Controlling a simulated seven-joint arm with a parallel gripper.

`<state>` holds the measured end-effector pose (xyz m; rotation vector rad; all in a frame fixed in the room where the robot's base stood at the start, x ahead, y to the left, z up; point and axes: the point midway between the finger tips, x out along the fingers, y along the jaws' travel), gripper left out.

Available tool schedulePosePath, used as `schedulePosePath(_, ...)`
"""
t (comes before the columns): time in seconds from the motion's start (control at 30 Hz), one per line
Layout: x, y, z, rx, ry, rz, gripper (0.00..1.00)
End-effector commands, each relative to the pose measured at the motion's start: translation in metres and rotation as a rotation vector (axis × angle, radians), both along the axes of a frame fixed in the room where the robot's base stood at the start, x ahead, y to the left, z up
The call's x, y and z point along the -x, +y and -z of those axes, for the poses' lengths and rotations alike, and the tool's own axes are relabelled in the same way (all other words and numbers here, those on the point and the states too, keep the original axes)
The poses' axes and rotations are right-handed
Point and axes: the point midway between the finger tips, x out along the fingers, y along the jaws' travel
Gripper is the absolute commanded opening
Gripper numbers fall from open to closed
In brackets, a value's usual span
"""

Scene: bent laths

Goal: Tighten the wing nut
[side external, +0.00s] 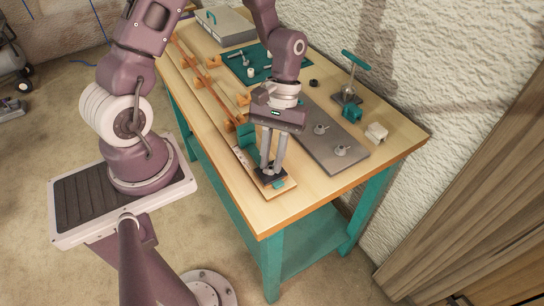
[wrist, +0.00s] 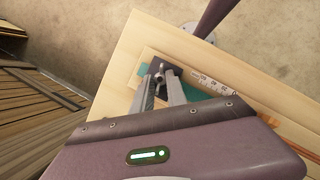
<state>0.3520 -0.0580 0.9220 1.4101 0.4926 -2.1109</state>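My gripper (side external: 270,171) points down over the near end of the workbench. Its two fingers stand apart in both views. In the wrist view the fingertips (wrist: 162,68) are on either side of a small grey wing nut (wrist: 159,76) on a dark block (wrist: 163,66). I cannot tell whether the fingers touch the nut. The dark block (side external: 279,183) sits at the near end of a pale wooden strip (side external: 289,188) with printed marks (wrist: 212,82). In the side view the fingers hide the nut.
A grey plate (side external: 305,120) with fittings lies right of my gripper. A long lath (side external: 212,87) with orange blocks runs along the left.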

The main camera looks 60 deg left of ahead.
Motion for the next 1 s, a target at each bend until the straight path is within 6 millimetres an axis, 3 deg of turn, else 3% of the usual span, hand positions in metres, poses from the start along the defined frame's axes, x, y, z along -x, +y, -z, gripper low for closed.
schedulePosePath(0.47, -0.0007, -0.0002, -0.0002, -0.001, -0.001, 0.047, 0.00)
schedulePosePath(1.0, -0.0026, -0.0046, -0.0004, -0.002, -0.001, 0.490, 0.00)
